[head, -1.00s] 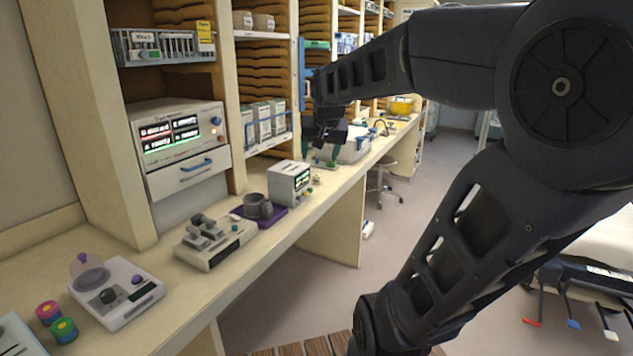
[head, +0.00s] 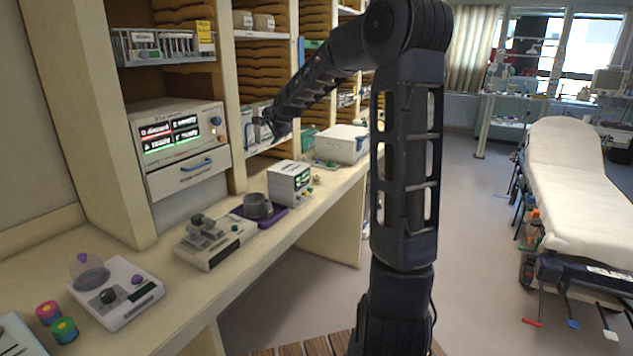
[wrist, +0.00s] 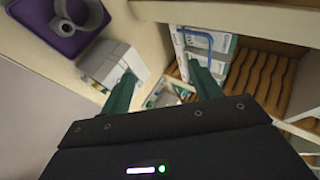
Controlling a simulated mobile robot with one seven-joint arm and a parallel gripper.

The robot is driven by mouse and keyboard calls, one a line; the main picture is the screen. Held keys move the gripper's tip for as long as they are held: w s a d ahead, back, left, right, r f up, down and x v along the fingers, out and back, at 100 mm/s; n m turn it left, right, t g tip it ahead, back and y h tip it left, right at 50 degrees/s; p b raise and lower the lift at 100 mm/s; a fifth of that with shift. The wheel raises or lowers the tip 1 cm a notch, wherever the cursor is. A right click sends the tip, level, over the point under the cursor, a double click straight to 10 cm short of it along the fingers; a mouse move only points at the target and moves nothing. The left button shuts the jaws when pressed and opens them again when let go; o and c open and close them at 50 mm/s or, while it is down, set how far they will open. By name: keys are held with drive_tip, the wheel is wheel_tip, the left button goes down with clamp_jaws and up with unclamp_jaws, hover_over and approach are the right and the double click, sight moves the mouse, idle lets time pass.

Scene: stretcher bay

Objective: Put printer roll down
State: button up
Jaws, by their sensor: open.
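My gripper (head: 272,126) is raised above the counter, in front of the shelf with white boxes. In the wrist view its two green fingers (wrist: 162,78) stand apart with nothing held between them. I cannot surely pick out a printer roll. Two pale rolls or tubs, left (head: 243,20) and right (head: 264,22), sit on the high shelf, far above my gripper.
A grey cup-like object (head: 257,206) sits on a purple mat (head: 277,217). A grey-white device (head: 214,243), a scale-like device (head: 117,291) and coloured rolls (head: 57,322) line the counter. A white bin (head: 341,144) stands farther back. A stretcher (head: 575,190) is at right, with open floor between.

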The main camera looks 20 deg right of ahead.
drive_tip(key=w+d+m+t+y, duration=0.15)
drive_tip(key=w+m, duration=0.35)
drive_tip(key=w, duration=0.5)
drive_tip(key=m+t+h, duration=0.6)
drive_tip(key=m+h, duration=0.1)
drive_tip(key=m, duration=1.4)
hover_over(316, 175)
drive_tip(key=s, duration=0.1)
drive_tip(key=shift+n+y, duration=0.35)
drive_tip(key=shift+n, duration=0.05)
wheel_tip(316, 175, down, 26)
drive_tip(key=shift+s+r, duration=0.1)
drive_tip(key=shift+r, duration=0.15)
drive_tip(key=shift+f, duration=1.8)
wheel_tip(316, 175, down, 4)
drive_tip(key=shift+r, duration=0.1)
drive_tip(key=shift+w+d+r, duration=0.1)
drive_tip(key=shift+w+d, duration=0.1)
drive_tip(key=shift+w, duration=1.3)
